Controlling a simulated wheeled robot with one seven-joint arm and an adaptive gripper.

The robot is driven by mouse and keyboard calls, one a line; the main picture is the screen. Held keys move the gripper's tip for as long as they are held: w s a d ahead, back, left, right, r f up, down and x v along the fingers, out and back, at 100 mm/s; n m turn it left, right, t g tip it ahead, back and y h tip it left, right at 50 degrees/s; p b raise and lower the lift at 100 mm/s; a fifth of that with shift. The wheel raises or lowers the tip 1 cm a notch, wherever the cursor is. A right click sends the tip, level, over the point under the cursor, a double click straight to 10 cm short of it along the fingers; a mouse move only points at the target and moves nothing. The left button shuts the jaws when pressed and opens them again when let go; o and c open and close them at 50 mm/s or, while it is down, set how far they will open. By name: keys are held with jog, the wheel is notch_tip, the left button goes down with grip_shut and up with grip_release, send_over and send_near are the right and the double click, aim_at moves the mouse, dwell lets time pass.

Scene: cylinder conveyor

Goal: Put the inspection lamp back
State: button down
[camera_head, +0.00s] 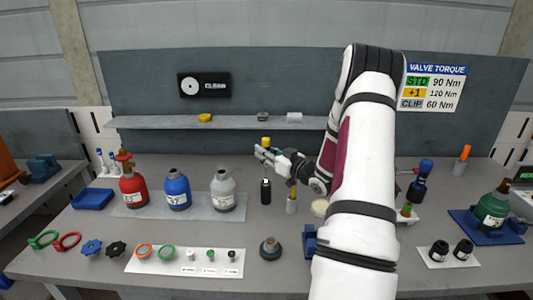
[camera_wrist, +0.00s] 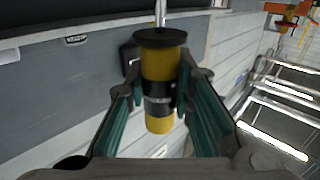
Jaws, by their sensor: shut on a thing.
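The inspection lamp appears to be the yellow cylinder with black bands and a black cap in the wrist view (camera_wrist: 158,65); a thin silver rod shows beyond the cap. My gripper (camera_wrist: 160,98) is shut on it, with one teal-lined finger on each side. In the head view my gripper (camera_head: 262,152) is above the bench, in front of the shelf, and the yellow end of the lamp (camera_head: 265,141) sticks up above the fingers. The rest of the lamp is hidden there. I cannot make out its holder.
Under my gripper stand a black bottle (camera_head: 266,192) and a grey holder with a tool (camera_head: 291,204). Red (camera_head: 133,188), blue (camera_head: 177,190) and grey (camera_head: 222,190) cylinders stand to the left. The shelf (camera_head: 225,122) runs behind. My arm hides part of the right bench.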

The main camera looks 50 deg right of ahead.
jog(key=shift+f, duration=1.45)
jog(key=shift+r, duration=0.15)
jog(key=shift+r+p, duration=0.65)
jog(key=shift+r, duration=0.7)
jog(key=shift+f, duration=1.45)
jog(key=c, duration=1.3)
grip_release()
